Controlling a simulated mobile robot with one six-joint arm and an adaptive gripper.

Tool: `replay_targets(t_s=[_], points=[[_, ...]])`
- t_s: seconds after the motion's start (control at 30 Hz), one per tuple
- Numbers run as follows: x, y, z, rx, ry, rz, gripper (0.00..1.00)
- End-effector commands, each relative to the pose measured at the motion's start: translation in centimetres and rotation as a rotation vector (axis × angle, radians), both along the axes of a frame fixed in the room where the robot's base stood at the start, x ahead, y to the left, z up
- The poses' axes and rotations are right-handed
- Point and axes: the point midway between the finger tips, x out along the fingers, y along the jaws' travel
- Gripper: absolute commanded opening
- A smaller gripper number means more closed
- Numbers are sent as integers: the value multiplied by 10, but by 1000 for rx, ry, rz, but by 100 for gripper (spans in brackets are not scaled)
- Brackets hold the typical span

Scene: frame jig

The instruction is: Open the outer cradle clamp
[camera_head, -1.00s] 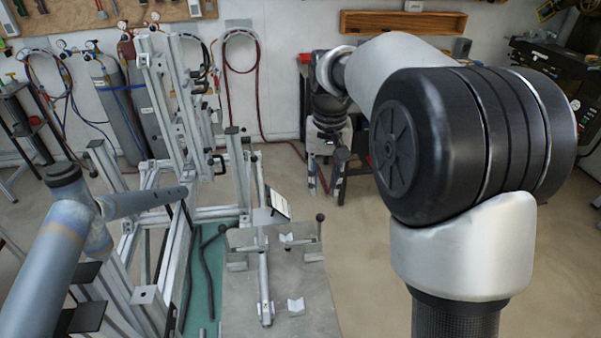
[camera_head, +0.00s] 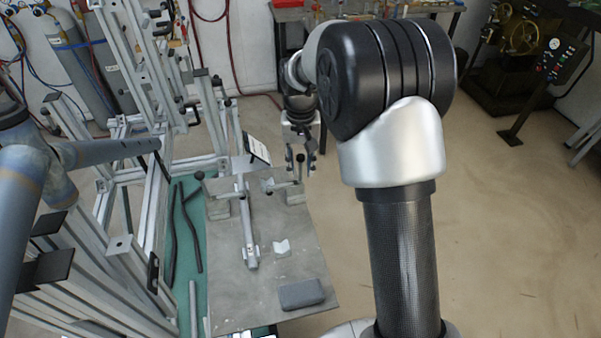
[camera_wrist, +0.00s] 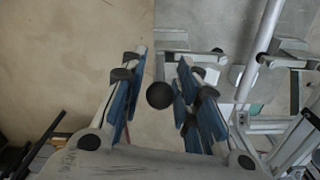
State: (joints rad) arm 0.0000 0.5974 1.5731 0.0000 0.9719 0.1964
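The clamp on the right side of the grey plate (camera_head: 225,280) has a lever ending in a black ball knob (camera_head: 300,158), standing up at the plate's far right. The knob also shows in the wrist view (camera_wrist: 160,95). My gripper (camera_head: 300,168) is open and points down at this knob. In the wrist view, the blue-padded fingers (camera_wrist: 163,65) stand on either side of the knob, with gaps visible; its exact depth between them is unclear. A second clamp with a black knob (camera_head: 199,175) stands on the plate's left. A silver tube (camera_head: 247,225) lies between the clamps.
A white V-block (camera_head: 282,248) and a dark grey block (camera_head: 301,293) sit on the plate. A metal frame (camera_head: 150,190) and a blue-grey post (camera_head: 25,190) stand at left. A small tilted panel (camera_head: 257,149) is beyond the plate.

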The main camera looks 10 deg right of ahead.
Motion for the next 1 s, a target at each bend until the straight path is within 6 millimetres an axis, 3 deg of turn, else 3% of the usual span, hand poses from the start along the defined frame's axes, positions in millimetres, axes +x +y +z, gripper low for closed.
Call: replay_targets(t_s=[0.2, 0.53, 1.0], points=[[0, 0, -23, 0, 0, 0, 29], [0, 0, -25, 0, -1, 0, 29], [0, 0, -25, 0, -1, 0, 0]])
